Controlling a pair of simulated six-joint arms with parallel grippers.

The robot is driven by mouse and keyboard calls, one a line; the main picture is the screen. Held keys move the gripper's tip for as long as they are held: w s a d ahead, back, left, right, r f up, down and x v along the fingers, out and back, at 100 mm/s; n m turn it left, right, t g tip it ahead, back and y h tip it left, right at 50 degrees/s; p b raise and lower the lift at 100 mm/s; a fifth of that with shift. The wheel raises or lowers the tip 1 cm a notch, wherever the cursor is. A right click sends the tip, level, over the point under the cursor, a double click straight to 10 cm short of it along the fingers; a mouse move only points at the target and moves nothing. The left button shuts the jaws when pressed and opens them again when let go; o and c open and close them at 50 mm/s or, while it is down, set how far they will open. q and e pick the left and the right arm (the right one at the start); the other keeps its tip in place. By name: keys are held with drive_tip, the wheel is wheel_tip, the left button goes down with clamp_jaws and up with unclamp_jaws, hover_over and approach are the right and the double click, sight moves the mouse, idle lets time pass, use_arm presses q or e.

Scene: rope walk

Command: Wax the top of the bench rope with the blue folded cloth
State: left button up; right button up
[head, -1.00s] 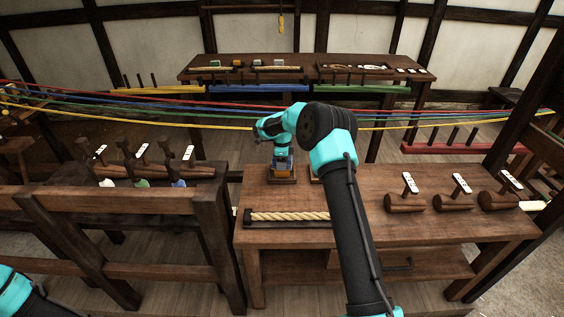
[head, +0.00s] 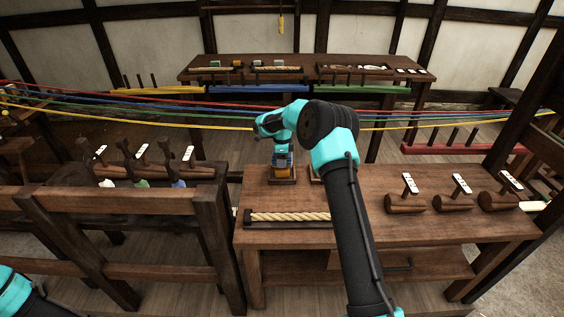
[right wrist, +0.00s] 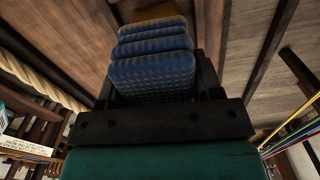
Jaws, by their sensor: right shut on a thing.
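The bench rope (head: 290,216), thick and pale, lies in a dark holder along the front left of the bench. My right gripper (head: 281,150) is beyond it, low over a small dark wooden stand (head: 283,180) that has something yellow-orange in it. In the right wrist view the blue folded cloth (right wrist: 152,68) sits between the jaws, which are shut on it. A yellow-orange piece (right wrist: 158,12) shows just past the cloth; I cannot tell whether they touch. The rope also shows at the left of the wrist view (right wrist: 40,72). My left gripper is out of view.
Several labelled wooden mallet-like tools (head: 452,202) stand at the right of the bench (head: 400,230). Coloured ropes (head: 200,115) stretch across behind it. A rack with labelled pegs (head: 150,170) stands to the left. The bench top right of my arm's forearm is partly clear.

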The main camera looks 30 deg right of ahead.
drive_tip(key=shift+r, duration=2.6)
drive_tip(key=w+a+f+n, duration=0.1)
drive_tip(key=w+a+n, duration=0.1)
drive_tip(key=a+n, duration=1)
drive_tip(key=w+a+f+n, duration=0.1)
drive_tip(key=w+a+n, duration=0.2)
drive_tip(key=a+n, duration=0.9)
drive_tip(key=shift+w+a+f+n, duration=0.15)
drive_tip(key=shift+w+f+n, duration=0.1)
drive_tip(key=shift+f+n, duration=0.2)
